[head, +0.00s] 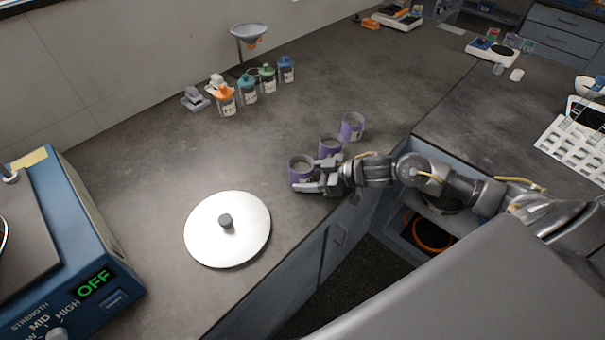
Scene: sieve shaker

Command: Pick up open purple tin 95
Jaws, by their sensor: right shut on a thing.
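Three open purple tins stand in a row near the counter's front edge in the head view. The nearest tin (301,169) is between the fingers of my right gripper (312,177), which is shut on it. A middle tin (330,147) stands just behind the gripper, and a far tin (352,126) stands beyond it. The numbers on the tins are too small to read, so I cannot tell which is 95. I cannot tell whether the held tin touches the counter. My left gripper is not in view.
A round metal lid (240,243) with a dark knob lies on the counter (160,180). A blue shaker machine (85,240) showing OFF stands at left. Several capped bottles (247,92) and a funnel stand (248,35) are at the back. The counter between is clear.

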